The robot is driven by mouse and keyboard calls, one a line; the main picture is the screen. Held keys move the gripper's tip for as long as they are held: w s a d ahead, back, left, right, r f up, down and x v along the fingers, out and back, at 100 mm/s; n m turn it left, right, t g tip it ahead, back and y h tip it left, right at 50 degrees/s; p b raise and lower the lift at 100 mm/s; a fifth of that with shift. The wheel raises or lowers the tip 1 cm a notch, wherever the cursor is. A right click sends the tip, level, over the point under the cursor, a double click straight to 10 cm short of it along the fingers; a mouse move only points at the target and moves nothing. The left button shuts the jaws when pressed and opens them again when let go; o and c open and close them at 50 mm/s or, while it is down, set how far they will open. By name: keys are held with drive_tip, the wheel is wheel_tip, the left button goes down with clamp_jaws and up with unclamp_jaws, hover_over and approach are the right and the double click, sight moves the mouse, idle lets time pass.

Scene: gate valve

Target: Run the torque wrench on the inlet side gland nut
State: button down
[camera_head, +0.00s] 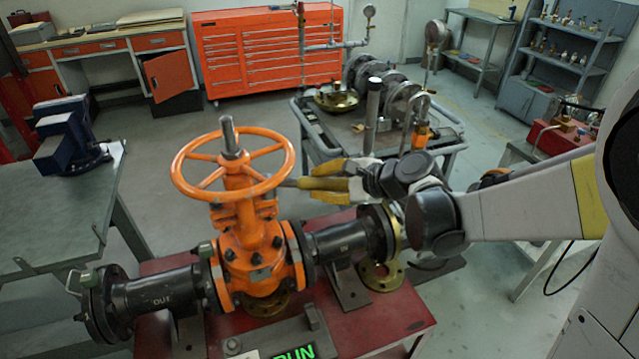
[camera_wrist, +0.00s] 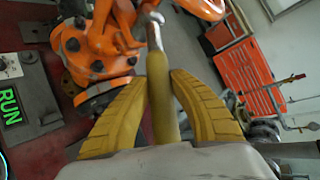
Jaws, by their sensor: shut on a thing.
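The orange gate valve (camera_head: 255,240) stands on a red bench between a black pipe marked OUT at left and one marked IN at right. Its handwheel (camera_head: 233,165) is on top. My gripper (camera_head: 318,180), with yellow fingers, is right of the valve's neck. In the wrist view my gripper (camera_wrist: 160,82) is shut on the yellow handle of the torque wrench (camera_wrist: 158,85). The metal wrench head (camera_wrist: 152,20) points to the orange gland area of the valve. The inlet side gland nut is not clearly visible, and I cannot tell whether the head touches it.
A green lit RUN sign (camera_head: 295,352) is at the bench's front edge. A cart with gauges and fittings (camera_head: 385,100) stands behind. A vise (camera_head: 68,140) is on the left table. A red tool cabinet (camera_head: 265,50) is at the back. The handwheel rim overhangs close to my gripper.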

drive_tip(key=shift+r, duration=0.3)
idle(0.6)
drive_tip(key=shift+r+p, duration=1.25)
drive_tip(key=shift+r, duration=0.1)
drive_tip(key=shift+d, duration=0.15)
drive_tip(key=s+d, duration=0.1)
drive_tip(key=d, duration=1.2)
drive_tip(key=shift+s+d+b, duration=0.25)
drive_tip(key=shift+d+b, duration=0.05)
drive_tip(key=shift+f, duration=0.1)
